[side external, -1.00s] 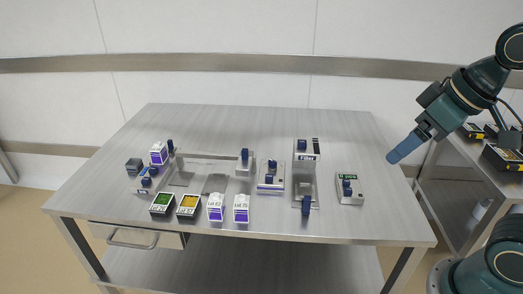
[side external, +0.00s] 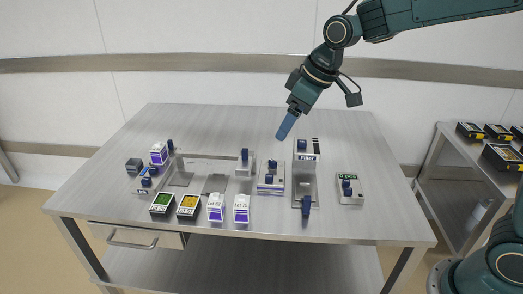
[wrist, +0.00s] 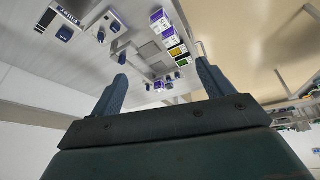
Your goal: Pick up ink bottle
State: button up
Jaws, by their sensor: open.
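My gripper (side external: 284,130) is over the back of the steel table, pointing down and left, empty. In the wrist view its two blue fingers (wrist: 162,72) are spread apart. I cannot tell for sure which thing is the ink bottle. Two white boxes with purple labels stand at the front, a left one (side external: 215,208) and a right one (side external: 241,209). Another white and purple box (side external: 158,153) stands at the back left, and a small dark grey block (side external: 134,165) lies near it. My gripper is well away from all of these.
The metal sealer frame (side external: 205,156) has several blue knobs. The Filler unit (side external: 305,160) stands below and right of my gripper; a flat switch box (side external: 348,188) is farther right. Green (side external: 162,204) and orange (side external: 188,206) topped trays sit in front. The table's back is clear.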

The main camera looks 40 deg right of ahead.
jog(key=w+a+f+n, duration=0.2)
jog(key=w+a+f, duration=0.2)
jog(key=w+f, duration=0.45)
jog(key=n+g+y, duration=0.1)
jog(key=n+y, duration=0.1)
send_near(214, 200)
jog(key=r, duration=0.3)
jog(key=shift+s, duration=0.3)
jog(key=shift+f, duration=0.1)
jog(key=shift+d+x, duration=0.15)
jog(key=shift+x, duration=1.95)
jog(key=shift+d+x, duration=0.1)
jog(key=shift+x, duration=2.05)
jog(key=shift+s+f+h, duration=0.15)
jog(key=shift+h, duration=0.15)
jog(key=shift+x, duration=2.55)
jog(key=shift+d, duration=0.1)
